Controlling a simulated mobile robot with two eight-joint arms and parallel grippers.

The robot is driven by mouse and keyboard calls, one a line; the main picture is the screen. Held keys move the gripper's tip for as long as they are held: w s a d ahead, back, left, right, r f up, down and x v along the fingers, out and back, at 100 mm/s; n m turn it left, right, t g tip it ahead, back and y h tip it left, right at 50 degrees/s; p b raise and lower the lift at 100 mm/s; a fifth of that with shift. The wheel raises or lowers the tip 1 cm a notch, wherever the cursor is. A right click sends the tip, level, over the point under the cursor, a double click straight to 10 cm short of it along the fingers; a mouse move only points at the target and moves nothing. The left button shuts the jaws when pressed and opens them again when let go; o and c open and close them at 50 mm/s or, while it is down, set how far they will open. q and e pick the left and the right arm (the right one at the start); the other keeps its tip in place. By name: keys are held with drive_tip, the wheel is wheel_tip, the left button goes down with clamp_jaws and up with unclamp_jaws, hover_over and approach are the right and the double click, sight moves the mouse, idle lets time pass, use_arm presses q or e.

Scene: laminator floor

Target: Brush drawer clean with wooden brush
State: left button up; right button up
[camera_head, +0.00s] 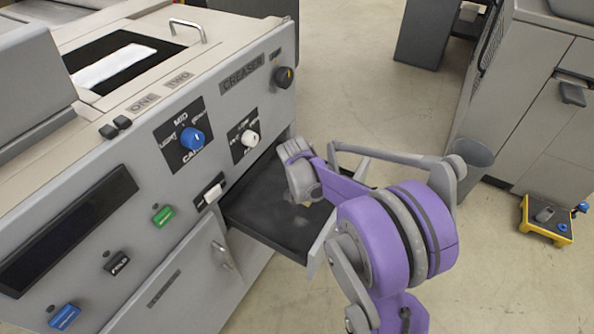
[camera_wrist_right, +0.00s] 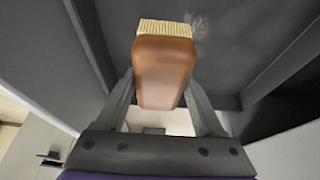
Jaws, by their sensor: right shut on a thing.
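The open drawer (camera_head: 265,222) has a dark interior and sticks out from the front of the grey machine in the head view. Its dark inside (camera_wrist_right: 225,60) fills much of the right wrist view. My right gripper (camera_wrist_right: 160,90) is shut on the wooden brush (camera_wrist_right: 163,72), a brown block with cream bristles pointing into the drawer. A pale dusty smudge (camera_wrist_right: 199,24) lies on the drawer floor beside the bristles. Whether the bristles touch the floor is hard to tell. In the head view my right wrist hides the brush. My left gripper is not in view.
The machine's front panel (camera_head: 145,205) with knobs and coloured switches stands left of the drawer. The drawer's front wall (camera_head: 322,245) stands up close to my right arm. A grey cabinet (camera_head: 530,110) and a yellow-edged pedal (camera_head: 546,222) are at right. Open floor lies between.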

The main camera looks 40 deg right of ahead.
drive_tip(key=shift+a+r+p, duration=0.1)
drive_tip(key=shift+r+p, duration=0.6)
drive_tip(key=shift+r, duration=0.65)
